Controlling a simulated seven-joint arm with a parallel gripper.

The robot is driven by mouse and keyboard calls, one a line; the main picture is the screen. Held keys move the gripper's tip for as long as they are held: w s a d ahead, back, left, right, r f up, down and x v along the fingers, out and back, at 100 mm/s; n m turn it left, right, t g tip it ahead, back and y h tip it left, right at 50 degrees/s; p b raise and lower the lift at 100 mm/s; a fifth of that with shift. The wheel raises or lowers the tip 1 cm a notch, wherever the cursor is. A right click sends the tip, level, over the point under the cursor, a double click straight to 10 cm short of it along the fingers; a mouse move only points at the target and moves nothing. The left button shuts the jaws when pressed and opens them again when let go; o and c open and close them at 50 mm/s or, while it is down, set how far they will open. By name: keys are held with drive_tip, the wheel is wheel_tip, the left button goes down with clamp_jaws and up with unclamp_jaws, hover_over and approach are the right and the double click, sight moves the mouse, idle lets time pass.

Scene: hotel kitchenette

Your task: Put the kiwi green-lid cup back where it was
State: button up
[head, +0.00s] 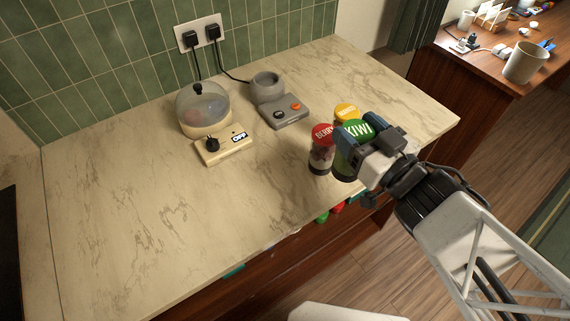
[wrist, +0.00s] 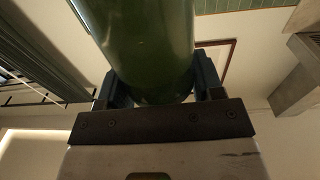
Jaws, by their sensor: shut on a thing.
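The kiwi cup (head: 355,130) has a green lid marked KIWI and stands upright at the right front of the counter. My gripper (head: 362,138) is shut on it from the right front side. In the wrist view the cup's green body (wrist: 145,50) fills the space between the two fingers (wrist: 155,90). The cup's base is partly hidden, and I cannot tell whether it touches the counter. The red-lid BERRY cup (head: 322,150) stands just left of it. A yellow-lid cup (head: 347,112) stands just behind it.
A grey blender base (head: 283,110) and a cream appliance with a clear dome (head: 204,108) stand at the back, plugged into the wall outlet (head: 201,33). The left and front of the counter (head: 130,210) are clear. Red and green items show below the front edge. A desk (head: 500,70) is at right.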

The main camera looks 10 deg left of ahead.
drive_tip(key=s+a+f+n+g+y, duration=0.1)
drive_tip(key=s+a+f+g, duration=0.1)
drive_tip(key=s, duration=0.3)
drive_tip(key=s+a+f+n+g+y, duration=0.2)
drive_tip(key=s, duration=0.3)
drive_tip(key=shift+s+a, duration=0.25)
drive_tip(key=shift+a, duration=0.05)
drive_tip(key=shift+w+a, duration=0.15)
drive_tip(key=shift+w, duration=0.1)
drive_tip(key=w+a+f, duration=0.1)
drive_tip(key=w+a, duration=0.7)
drive_tip(key=w, duration=0.4)
drive_tip(key=shift+a+f, duration=0.2)
drive_tip(key=shift+f, duration=0.05)
idle(0.7)
